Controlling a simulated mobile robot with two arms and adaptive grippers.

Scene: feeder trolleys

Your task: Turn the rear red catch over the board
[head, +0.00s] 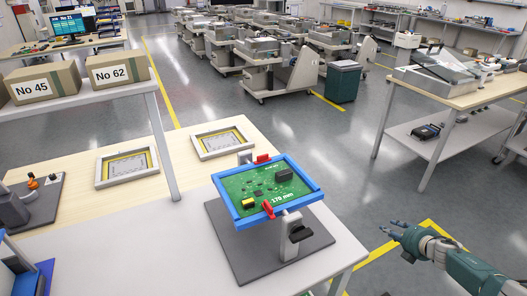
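A green circuit board (245,186) with dark parts and the print "170 mm" lies in a blue frame (305,178), held tilted on a stand over a dark grey base plate (232,252). The rear red catch (262,159) sits on the far edge of the frame and appears to lie along that edge, off the board. The front red catch (268,209) sits at the near edge and points inward to the board's edge. My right gripper (388,229) is right of the table, apart from the frame, empty, its fingers looking spread. My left gripper is out of view.
A black knob (300,234) is on the stand's near side. Two framed yellow-edged panels (127,167) lie on the table behind. A shelf with boxes (117,69) and its post stand left. Floor right of the table is clear up to another workbench (455,98).

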